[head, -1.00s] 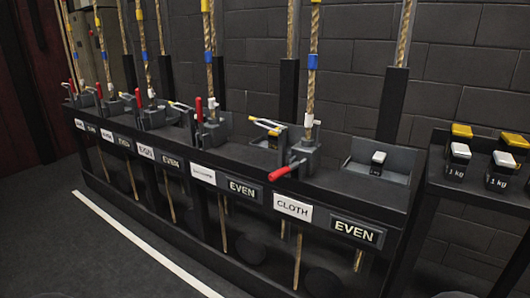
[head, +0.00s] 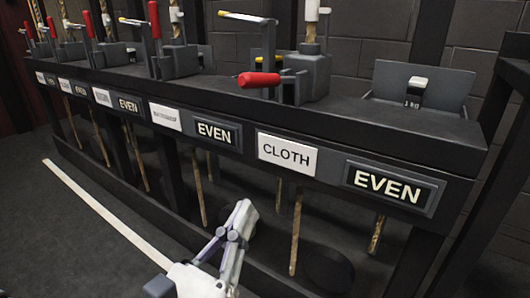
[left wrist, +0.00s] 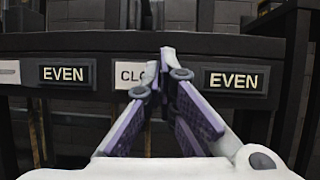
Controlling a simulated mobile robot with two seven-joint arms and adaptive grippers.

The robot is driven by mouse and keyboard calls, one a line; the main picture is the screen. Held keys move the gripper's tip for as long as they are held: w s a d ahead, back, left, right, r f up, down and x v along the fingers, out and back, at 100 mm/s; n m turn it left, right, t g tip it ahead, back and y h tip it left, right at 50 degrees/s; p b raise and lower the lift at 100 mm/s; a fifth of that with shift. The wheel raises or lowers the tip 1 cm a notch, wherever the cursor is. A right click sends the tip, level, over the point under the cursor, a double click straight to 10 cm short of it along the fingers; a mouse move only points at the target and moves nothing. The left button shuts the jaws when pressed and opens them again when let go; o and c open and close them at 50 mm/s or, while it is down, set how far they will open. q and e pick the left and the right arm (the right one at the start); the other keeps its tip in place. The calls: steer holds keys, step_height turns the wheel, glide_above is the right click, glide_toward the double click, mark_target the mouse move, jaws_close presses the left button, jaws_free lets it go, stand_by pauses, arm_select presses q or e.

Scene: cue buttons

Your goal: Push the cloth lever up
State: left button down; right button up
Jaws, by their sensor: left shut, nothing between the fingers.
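The cloth lever's red handle (head: 259,80) points left and lies roughly level on the rack's top, above the white CLOTH label (head: 287,154). Its grey lock block (head: 305,82) holds a rope with a white sleeve. My left gripper (head: 241,212) is shut and empty, in front of the rack and well below the handle, apart from it. In the left wrist view the closed fingertips (left wrist: 168,62) partly cover the CLOTH label (left wrist: 126,73); the red handle does not show there. My right gripper is not in view.
A yellow-tipped metal bar (head: 248,18) stands just above and left of the red handle. Other red levers (head: 153,19) stand upright further left. EVEN panels (head: 387,186) line the rack's front. A small weight (head: 416,92) sits in a tray on the right. Open floor lies in front.

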arm_select(q)
steer(key=shift+w+a+r+n+t+b, duration=0.3)
steer(key=shift+w+a+r+n+t, duration=0.65)
steer(key=shift+r+n+t, duration=0.25)
steer(key=b, duration=0.1)
glide_toward(273, 80)
step_height(273, 80, down, 3)
steer(key=w, duration=0.3)
steer(key=shift+y, duration=0.3)
steer(key=shift+w+d+r, duration=0.15)
steer(key=shift+w+r, duration=0.05)
steer(key=shift+r, duration=0.5)
steer(key=shift+w+d+r, duration=0.15)
steer(key=shift+r, duration=0.6)
steer(key=shift+w+d+r, duration=0.1)
steer(key=shift+w+r, duration=0.1)
steer(key=shift+r, duration=0.5)
